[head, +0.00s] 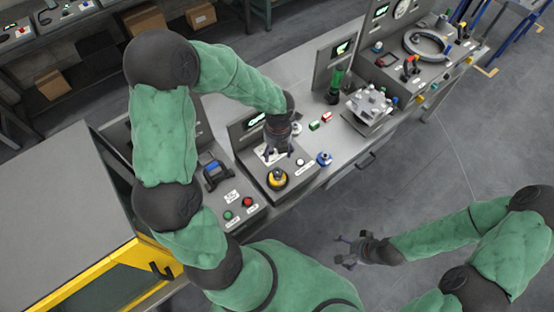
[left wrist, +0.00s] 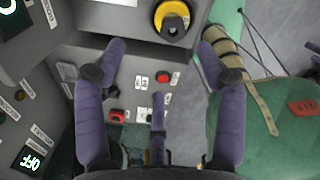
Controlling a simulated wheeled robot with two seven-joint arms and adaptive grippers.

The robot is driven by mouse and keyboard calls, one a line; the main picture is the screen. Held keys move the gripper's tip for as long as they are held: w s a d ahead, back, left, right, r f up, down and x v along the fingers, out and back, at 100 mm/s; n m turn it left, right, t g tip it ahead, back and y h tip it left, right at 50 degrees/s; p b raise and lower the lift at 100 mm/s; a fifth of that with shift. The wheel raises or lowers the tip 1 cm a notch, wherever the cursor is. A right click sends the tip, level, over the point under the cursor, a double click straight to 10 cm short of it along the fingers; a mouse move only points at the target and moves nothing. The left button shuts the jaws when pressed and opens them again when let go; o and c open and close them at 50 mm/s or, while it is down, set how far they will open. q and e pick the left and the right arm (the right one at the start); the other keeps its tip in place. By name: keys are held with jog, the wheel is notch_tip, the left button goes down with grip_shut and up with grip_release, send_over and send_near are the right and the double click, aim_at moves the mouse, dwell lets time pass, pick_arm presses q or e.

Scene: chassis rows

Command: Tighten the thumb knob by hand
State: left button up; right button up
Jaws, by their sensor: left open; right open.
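My left gripper (head: 277,153) is open and empty above the grey control box (head: 248,165) on the bench. A round yellow-and-black knob (head: 278,178) sits on this box, just in front of the gripper. In the left wrist view the yellow-and-black knob (left wrist: 172,18) is at the top edge, beyond the spread purple fingers (left wrist: 163,45) and not between them. A blue knob (head: 324,158) stands at the bench's front edge, right of the box. I cannot tell which one is the thumb knob. My right gripper (head: 350,252) is open and empty over the floor.
A panel with green and red buttons (head: 248,202) lies left of the box. A silver fixture (head: 369,106) and a grey ring (head: 425,43) stand farther right along the bench. A yellow-edged cabinet (head: 65,215) is at left. The floor in front is clear.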

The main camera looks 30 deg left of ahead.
aim_at(277, 172)
pick_arm(q)
jog(key=f+n+b, duration=0.3)
jog(key=n+b, duration=0.1)
jog(key=b, duration=0.3)
jog(key=s+f+n+b, duration=0.1)
jog(key=f+n+b, duration=0.3)
jog(key=n+b, duration=0.1)
jog(key=d+f+n+b, duration=0.1)
jog(key=f+n+b, duration=0.3)
jog(key=b, duration=0.4)
jog(key=shift+s+f+n+h+b, duration=0.2)
jog(key=shift+f+n+h+b, duration=0.1)
jog(key=shift+n, duration=0.2)
jog(key=shift+r, duration=0.1)
jog(key=c, duration=1.2)
jog(key=o, duration=0.5)
jog(key=shift+c, duration=0.2)
jog(key=c, duration=0.4)
jog(key=shift+r+m+p, duration=0.1)
jog(key=shift+m+p, duration=0.5)
jog(key=shift+m, duration=0.1)
jog(key=shift+w+a+m+p, duration=0.1)
jog(key=shift+m+p, duration=1.4)
jog(key=shift+m, duration=0.6)
